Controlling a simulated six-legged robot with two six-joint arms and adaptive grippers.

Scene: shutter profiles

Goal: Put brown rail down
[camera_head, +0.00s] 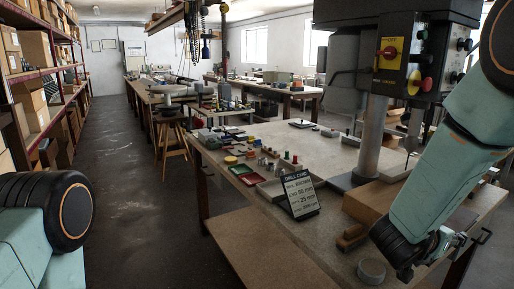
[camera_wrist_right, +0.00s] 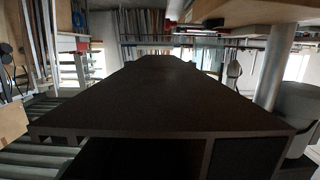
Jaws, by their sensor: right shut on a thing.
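The brown rail (camera_wrist_right: 160,95) is a long, dark brown, box-shaped profile in the right wrist view. It fills the middle of that view and runs away from the camera, with its open, hollow end closest. My right gripper (camera_head: 445,247) is at the lower right of the head view, low by the front right part of the workbench. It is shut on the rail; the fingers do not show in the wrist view. I cannot pick out the rail in the head view. My left gripper is out of view.
The workbench (camera_head: 318,146) carries a drill press (camera_head: 372,125), a drill card sign (camera_head: 299,193), a wooden block (camera_head: 369,202), a grey round piece (camera_head: 372,270) and small trays (camera_head: 242,169). A shelf rack (camera_head: 38,135) with boxes lines the left wall. The aisle floor (camera_head: 125,205) is clear.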

